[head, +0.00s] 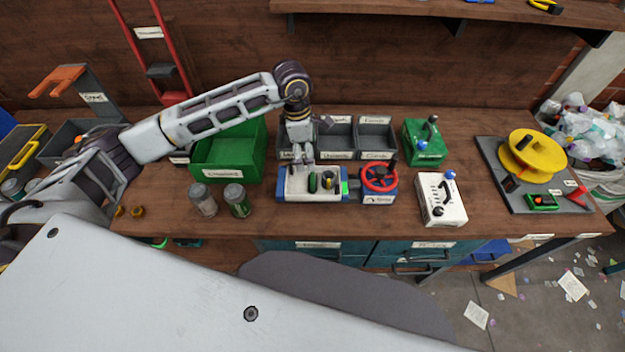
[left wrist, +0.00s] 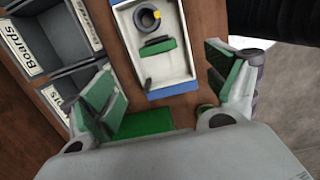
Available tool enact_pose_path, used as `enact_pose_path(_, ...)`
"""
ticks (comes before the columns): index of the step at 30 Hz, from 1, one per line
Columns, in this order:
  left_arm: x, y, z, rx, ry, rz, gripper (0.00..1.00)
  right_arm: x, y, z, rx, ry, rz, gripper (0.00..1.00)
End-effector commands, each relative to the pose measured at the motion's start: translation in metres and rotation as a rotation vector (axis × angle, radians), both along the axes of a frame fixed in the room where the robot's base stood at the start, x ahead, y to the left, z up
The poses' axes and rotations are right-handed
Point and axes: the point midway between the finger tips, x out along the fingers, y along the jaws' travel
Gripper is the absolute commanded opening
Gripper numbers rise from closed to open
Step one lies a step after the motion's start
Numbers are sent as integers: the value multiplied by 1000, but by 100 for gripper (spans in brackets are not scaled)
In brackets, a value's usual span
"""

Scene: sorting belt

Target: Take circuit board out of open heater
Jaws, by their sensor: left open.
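The open heater (head: 297,194) is a white tray with a blue base on the workbench, and it also shows in the left wrist view (left wrist: 187,66). The circuit board (head: 313,183) is a small green piece inside the tray. In the left wrist view the green board (left wrist: 160,52) carries a dark part and lies beside a dark ring-shaped part (left wrist: 147,17). My left gripper (head: 302,158) is above the tray's back left part. In the left wrist view its two green-padded fingers (left wrist: 162,78) are apart and empty. My right gripper is not visible.
Grey labelled bins (head: 337,137) stand behind the heater. A green bin (head: 229,158) is behind left, two jars (head: 203,200) are at left. A red-wheeled device (head: 379,178) is close on the right, a white switch box (head: 440,200) beyond it.

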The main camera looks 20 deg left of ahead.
Motion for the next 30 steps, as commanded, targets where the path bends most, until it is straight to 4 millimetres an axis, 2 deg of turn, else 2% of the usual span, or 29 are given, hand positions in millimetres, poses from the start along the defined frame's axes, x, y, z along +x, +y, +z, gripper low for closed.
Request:
enact_pose_path(15, 2, -8, -63, 0, 2, 0, 88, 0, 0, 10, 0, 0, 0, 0)
enact_pose_path(20, 2, -8, -71, 0, 1, 0, 88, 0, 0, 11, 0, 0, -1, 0)
enact_pose_path(30, 2, -9, -72, 1, 1, 0, 88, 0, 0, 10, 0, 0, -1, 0)
